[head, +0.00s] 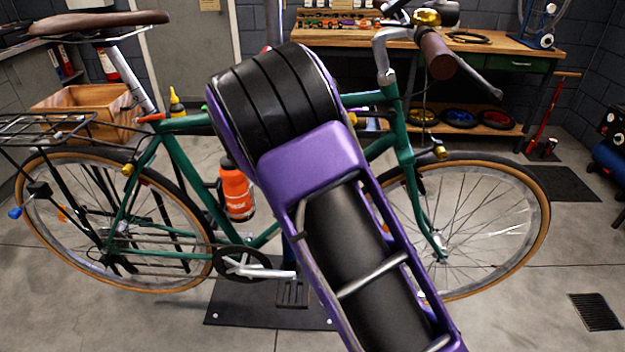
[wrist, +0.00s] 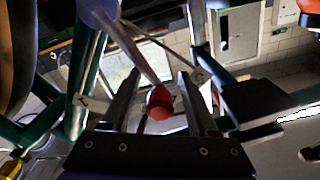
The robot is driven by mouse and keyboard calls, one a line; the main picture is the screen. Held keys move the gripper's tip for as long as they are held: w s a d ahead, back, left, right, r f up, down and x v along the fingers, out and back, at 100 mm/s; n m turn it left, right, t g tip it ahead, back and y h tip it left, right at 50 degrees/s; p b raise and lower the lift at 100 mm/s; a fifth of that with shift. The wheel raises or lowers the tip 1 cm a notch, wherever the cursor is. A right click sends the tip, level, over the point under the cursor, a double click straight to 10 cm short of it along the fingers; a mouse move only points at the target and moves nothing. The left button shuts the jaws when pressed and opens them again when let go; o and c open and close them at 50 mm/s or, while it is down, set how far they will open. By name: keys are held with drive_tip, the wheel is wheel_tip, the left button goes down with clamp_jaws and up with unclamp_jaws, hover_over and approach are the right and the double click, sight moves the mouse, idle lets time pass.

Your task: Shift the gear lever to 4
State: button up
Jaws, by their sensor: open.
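A red knob (wrist: 159,103), which looks like the gear lever's tip, shows between the two fingers of my gripper (wrist: 159,76) in the wrist view. My gripper is open, with a finger on either side of the knob and visible gaps. I cannot tell how deep the knob sits between the fingers. In the head view my purple and black arm hides the gripper and the lever. The green bike (head: 180,150) stands behind my arm.
Green frame tubes (wrist: 84,75) run close to my gripper in the wrist view. The handlebar grip (head: 436,55) is to the upper right of my arm. An orange bottle (head: 236,190) is on the frame. A wooden workbench (head: 525,48) stands behind the bike.

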drive_tip(key=s+p, duration=0.7)
drive_tip(key=s, duration=1)
drive_tip(key=shift+a, duration=0.35)
